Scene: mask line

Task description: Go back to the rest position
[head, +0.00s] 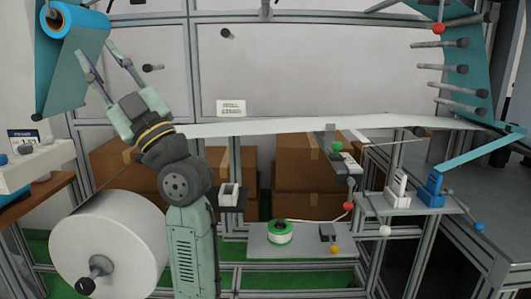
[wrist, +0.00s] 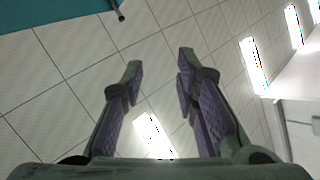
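My gripper (head: 107,66) is raised at the upper left in the head view, pointing up and to the left, just right of the teal film hanging from the blue roll. Its two fingers are spread apart with nothing between them. In the wrist view my gripper (wrist: 158,75) is also open and empty, with the ceiling tiles and a bright lamp behind it. My arm stands upright in front of the mask line.
A blue roll (head: 75,20) with teal film (head: 72,70) hangs close left of my gripper. A large white roll (head: 110,245) stands left of my arm. A white strip (head: 290,127) runs rightward across the frame. A lower shelf (head: 325,244) holds a green-white spool (head: 279,233).

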